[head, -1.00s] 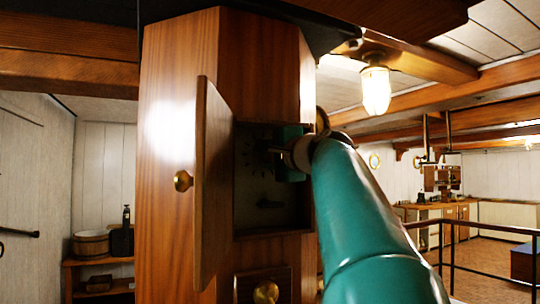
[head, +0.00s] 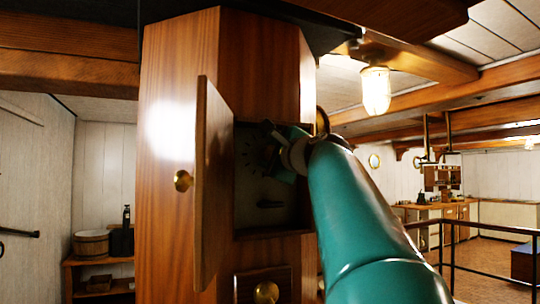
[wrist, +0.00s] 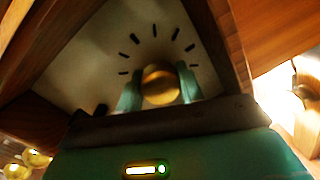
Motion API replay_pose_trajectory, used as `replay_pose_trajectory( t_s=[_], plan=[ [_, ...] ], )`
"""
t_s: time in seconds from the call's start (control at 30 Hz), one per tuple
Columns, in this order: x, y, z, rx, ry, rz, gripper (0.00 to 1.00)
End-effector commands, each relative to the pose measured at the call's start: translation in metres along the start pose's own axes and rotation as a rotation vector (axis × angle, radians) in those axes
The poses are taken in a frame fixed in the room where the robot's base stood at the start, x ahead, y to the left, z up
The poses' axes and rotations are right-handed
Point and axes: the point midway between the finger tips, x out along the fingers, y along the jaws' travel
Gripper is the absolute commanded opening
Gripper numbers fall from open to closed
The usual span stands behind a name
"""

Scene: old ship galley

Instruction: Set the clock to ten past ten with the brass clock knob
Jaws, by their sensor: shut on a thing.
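The brass clock knob (wrist: 160,85) sits at the middle of the pale dial (wrist: 110,60) in the wrist view. My gripper (head: 284,170) reaches into the open compartment of the wooden column, and its teal fingers are shut on the knob from both sides. Dark hour marks show in an arc around the knob. I cannot make out the clock hands, so the time shown cannot be told. In the head view my gripper covers the knob and much of the dial.
The wooden door (head: 213,185) stands open left of the compartment, with a brass door knob (head: 182,180). A small dark piece (head: 270,205) shows below the dial marks. Another brass knob (head: 266,292) is lower on the column. A lit lamp (head: 376,91) hangs at right.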

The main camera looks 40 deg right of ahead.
Motion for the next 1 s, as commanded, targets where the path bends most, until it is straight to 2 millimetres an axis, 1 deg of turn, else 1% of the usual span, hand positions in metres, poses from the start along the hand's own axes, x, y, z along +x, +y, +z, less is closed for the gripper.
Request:
replay_pose_trajectory(
  t_s=[0.23,0.27,0.33,0.37,0.6,0.73,0.87,1.0],
  plan=[
    [-0.001,0.000,-0.002,-0.002,0.003,0.001,0.14],
    [-0.001,0.000,-0.002,-0.002,0.003,0.001,0.41],
    [-0.001,0.000,-0.002,-0.002,0.003,0.001,0.55],
    [-0.001,0.000,-0.001,-0.002,0.003,0.001,0.59],
    [-0.001,0.000,-0.001,-0.002,0.001,0.001,0.59],
    [-0.005,0.000,-0.001,-0.002,0.001,0.000,0.59],
    [-0.021,-0.001,0.000,-0.002,0.001,-0.001,0.59],
    [-0.048,-0.001,0.000,-0.002,0.000,-0.001,0.59]
  ],
)
